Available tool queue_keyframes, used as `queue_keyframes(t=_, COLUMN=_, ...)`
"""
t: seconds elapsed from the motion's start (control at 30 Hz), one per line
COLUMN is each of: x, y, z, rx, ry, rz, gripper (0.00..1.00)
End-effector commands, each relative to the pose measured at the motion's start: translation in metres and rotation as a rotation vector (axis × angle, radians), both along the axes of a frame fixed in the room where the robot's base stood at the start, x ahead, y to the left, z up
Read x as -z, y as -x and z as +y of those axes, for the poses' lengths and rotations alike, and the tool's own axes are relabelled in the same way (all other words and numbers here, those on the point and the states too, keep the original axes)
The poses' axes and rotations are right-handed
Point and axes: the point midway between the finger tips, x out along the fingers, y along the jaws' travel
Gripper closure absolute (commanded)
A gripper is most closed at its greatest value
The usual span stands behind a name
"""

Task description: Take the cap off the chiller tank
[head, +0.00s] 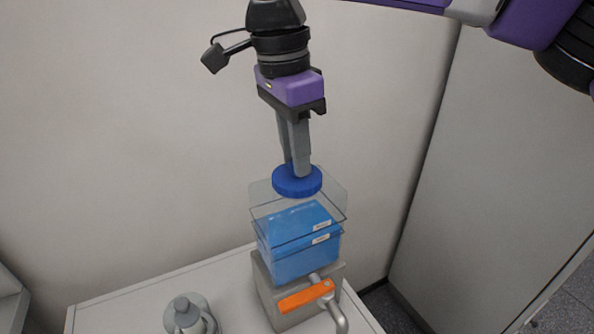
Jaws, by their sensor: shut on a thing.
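The chiller tank is a clear box with blue liquid (295,232) on a grey metal base (268,300). Its blue round cap (297,187) shows at the level of the tank's clear top part. My gripper (297,172) points down from above, with its grey fingers shut on the cap. I cannot tell whether the cap touches the tank's top or is a little above it. The fingertips are partly hidden by the cap.
A grey-white round fitting (187,312) stands on the white bench top (135,290) to the left. A pale wall (120,120) is behind, and a tall grey panel (500,150) is at right.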

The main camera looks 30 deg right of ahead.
Motion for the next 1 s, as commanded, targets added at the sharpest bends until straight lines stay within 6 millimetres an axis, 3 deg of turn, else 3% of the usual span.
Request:
queue_keyframes(t=0.67, x=-0.002, y=0.000, z=0.000, rx=0.000, ry=0.000, rz=0.000, gripper=1.00)
queue_keyframes(t=1.0, x=-0.024, y=0.000, z=0.000, rx=0.000, ry=0.000, rz=-0.001, gripper=1.00)
